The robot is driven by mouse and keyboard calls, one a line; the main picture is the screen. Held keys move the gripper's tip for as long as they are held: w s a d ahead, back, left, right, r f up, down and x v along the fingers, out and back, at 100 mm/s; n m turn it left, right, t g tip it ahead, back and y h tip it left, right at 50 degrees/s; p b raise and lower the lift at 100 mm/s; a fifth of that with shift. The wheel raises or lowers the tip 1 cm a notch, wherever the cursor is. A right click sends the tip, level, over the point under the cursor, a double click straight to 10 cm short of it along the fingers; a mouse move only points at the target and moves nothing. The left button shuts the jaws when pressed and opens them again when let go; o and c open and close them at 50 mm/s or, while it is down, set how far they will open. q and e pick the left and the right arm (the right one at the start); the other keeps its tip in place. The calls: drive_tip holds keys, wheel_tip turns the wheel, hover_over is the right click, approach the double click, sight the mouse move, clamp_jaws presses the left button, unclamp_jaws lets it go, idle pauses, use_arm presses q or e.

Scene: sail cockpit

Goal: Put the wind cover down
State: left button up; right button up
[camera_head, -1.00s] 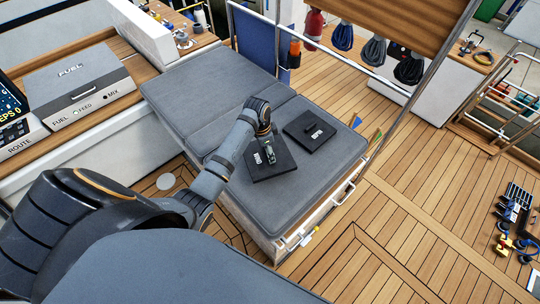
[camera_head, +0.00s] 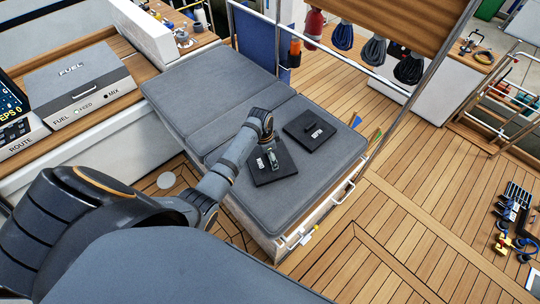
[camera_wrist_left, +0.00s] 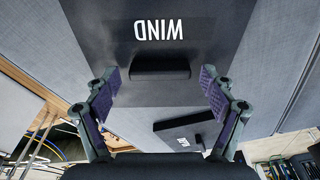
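The wind cover (camera_head: 285,165) is a flat dark square plate marked WIND with a raised handle. It looks to lie flat on the grey cushion (camera_head: 215,107), label side up. In the left wrist view the cover (camera_wrist_left: 100,30) fills the top, its handle (camera_wrist_left: 160,70) between my fingers. My left gripper (camera_head: 272,157) is over the cover; in the wrist view its fingers (camera_wrist_left: 160,92) are spread, with gaps on both sides of the handle. My right gripper is out of view.
A metal rail (camera_head: 300,52) runs behind the cushion. A fuel panel (camera_head: 75,75) stands at left. The cushion's far half is clear.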

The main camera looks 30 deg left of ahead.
sight(266, 161)
use_arm(q)
drive_tip(key=shift+r, duration=0.1)
wheel_tip(266, 161, up, 12)
drive_tip(key=s+a, duration=0.1)
drive_tip(key=shift+s, duration=0.15)
drive_tip(key=shift+a, duration=0.1)
idle(0.5)
